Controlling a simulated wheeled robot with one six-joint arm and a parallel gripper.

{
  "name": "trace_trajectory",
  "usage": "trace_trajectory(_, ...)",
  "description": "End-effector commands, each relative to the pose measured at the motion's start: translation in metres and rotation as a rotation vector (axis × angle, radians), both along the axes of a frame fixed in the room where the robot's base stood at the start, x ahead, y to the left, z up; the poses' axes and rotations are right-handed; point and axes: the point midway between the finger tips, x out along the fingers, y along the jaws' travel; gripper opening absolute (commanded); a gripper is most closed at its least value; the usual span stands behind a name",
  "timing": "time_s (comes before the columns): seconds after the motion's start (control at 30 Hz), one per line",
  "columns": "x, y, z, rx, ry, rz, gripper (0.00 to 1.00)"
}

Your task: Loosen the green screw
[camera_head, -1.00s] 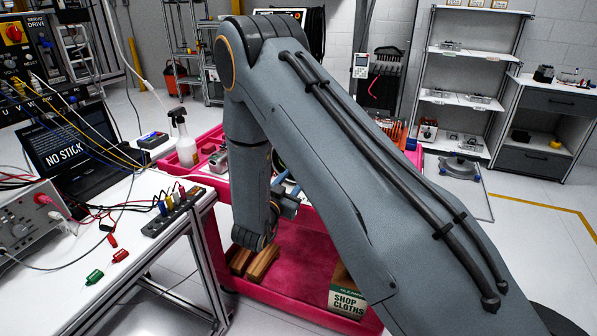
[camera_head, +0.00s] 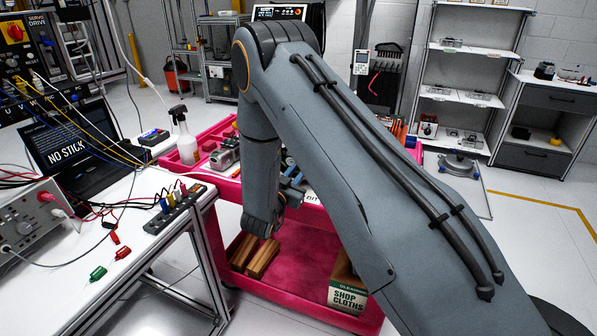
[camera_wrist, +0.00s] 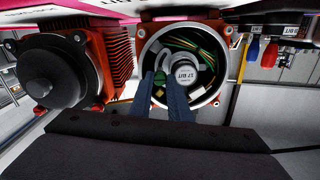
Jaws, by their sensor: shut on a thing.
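My gripper (camera_wrist: 163,80) shows in the wrist view with two blue-grey fingers reaching into an open round housing with an orange-red rim (camera_wrist: 143,38). The fingers are shut on the green screw (camera_wrist: 159,92), of which only a small green part shows between them. Beside it in the housing is a round silver encoder (camera_wrist: 186,73) marked "17 BIT", with green and yellow wires around it. The right finger covers part of the encoder. In the head view my arm hides the gripper and the screw.
A black-faced motor with an orange-red finned body (camera_wrist: 115,62) stands left of the housing. In the head view, a pink cart (camera_head: 228,190) stands behind my arm, with a cluttered white bench (camera_head: 105,235) at left.

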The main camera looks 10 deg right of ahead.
Motion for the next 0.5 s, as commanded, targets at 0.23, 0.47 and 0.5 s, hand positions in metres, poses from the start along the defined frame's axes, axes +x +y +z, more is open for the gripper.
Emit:
trace_trajectory(0.23, -0.0002, -0.0003, -0.0004, -0.052, 0.038, -0.001, 0.0)
trace_trajectory(0.47, -0.0003, -0.0005, -0.0007, -0.18, 0.131, -0.001, 0.0)
trace_trajectory(0.5, -0.0003, -0.0005, -0.0007, -0.209, 0.152, -0.001, 0.0)
